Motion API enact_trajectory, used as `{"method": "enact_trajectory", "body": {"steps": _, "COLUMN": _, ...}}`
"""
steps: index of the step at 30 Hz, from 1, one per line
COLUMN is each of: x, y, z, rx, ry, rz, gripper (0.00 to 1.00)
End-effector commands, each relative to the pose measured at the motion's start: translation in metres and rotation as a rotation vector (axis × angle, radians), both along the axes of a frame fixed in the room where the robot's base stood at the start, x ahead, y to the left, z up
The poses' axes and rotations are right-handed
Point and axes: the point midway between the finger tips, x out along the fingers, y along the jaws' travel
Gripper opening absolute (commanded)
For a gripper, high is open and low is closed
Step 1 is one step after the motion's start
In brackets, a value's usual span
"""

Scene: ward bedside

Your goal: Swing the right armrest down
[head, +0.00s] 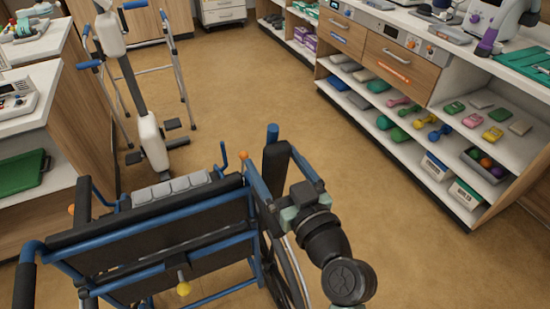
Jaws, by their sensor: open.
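A blue-framed wheelchair with a black backrest (150,222) stands at the lower left, seen from behind. Its right armrest (275,168) shows as a black pad standing steeply upright at the right side of the chair, with a blue tip above it. My gripper (306,196) is open at the end of my arm, which comes in from the lower right. It is beside the armrest pad, just to its right and toward me. Whether the fingers touch the armrest cannot be told. The lower part of the armrest and its pivot are partly hidden.
A walking frame or stand (148,125) is beyond the chair, by a wooden cabinet (80,130) on the left. A shelf unit (405,115) with dumbbells and boxes lines the right. The floor (235,95) between is clear.

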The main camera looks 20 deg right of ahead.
Motion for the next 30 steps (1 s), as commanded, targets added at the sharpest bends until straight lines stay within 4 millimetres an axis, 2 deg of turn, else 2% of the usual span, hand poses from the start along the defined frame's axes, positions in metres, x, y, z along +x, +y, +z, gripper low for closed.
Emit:
{"method": "enact_trajectory", "body": {"steps": 9, "x": 0.0028, "y": 0.0003, "z": 0.0000, "rx": 0.000, "ry": 0.000, "rz": 0.000, "gripper": 0.90}}
{"method": "enact_trajectory", "body": {"steps": 24, "x": 0.0025, "y": 0.0003, "z": -0.0001, "rx": 0.000, "ry": 0.000, "rz": 0.000, "gripper": 0.00}}
{"method": "enact_trajectory", "body": {"steps": 30, "x": 0.0024, "y": 0.0002, "z": -0.0001, "rx": 0.000, "ry": 0.000, "rz": 0.000, "gripper": 0.00}}
